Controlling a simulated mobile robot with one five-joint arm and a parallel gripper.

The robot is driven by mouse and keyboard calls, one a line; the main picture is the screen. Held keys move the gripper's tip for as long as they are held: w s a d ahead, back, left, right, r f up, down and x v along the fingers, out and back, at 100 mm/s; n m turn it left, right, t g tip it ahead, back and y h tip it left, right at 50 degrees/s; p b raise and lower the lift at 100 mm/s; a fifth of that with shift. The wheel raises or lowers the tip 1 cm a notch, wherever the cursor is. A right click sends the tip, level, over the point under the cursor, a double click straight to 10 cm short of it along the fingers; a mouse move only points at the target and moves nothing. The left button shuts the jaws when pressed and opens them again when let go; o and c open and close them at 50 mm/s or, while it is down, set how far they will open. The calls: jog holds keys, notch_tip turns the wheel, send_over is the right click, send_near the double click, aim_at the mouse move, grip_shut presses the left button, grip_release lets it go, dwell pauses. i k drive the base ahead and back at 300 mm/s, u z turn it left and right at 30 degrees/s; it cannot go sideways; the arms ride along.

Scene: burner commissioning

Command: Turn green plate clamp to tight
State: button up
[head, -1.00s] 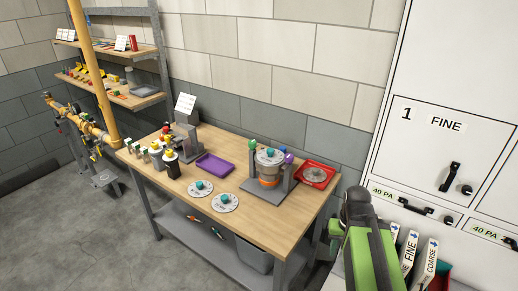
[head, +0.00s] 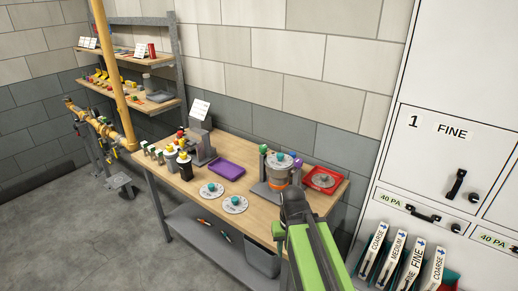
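The green plate clamp (head: 263,149) is a small green knob on top of the left post of the burner fixture (head: 257,190) on the wooden bench. A round grey plate with a teal knob (head: 280,157) tops the burner between the posts. A purple knob (head: 298,162) tops the right post. My gripper (head: 291,193) is at the dark far end of my green arm, in front of the fixture's lower right side. It appears apart from the green clamp. Its fingers cannot be made out, and it hides part of the fixture. The clamp's setting is too small to read.
Right of the fixture is a red tray (head: 324,180) with a grey disc. Left are a purple tray (head: 226,170), two teal-knobbed discs (head: 235,204) and bottles (head: 185,166). White cabinets (head: 440,150) stand right, with labelled cards (head: 393,262) in front.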

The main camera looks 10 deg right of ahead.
aim_at(263, 148)
jog(key=z, duration=0.05)
jog(key=i, duration=1)
jog(key=u, duration=0.45)
jog(key=k, duration=1.35)
jog(key=u, duration=0.95)
jog(key=i, duration=1.75)
jog(key=z, duration=0.75)
jog(key=i, duration=0.6)
jog(key=z, duration=0.5)
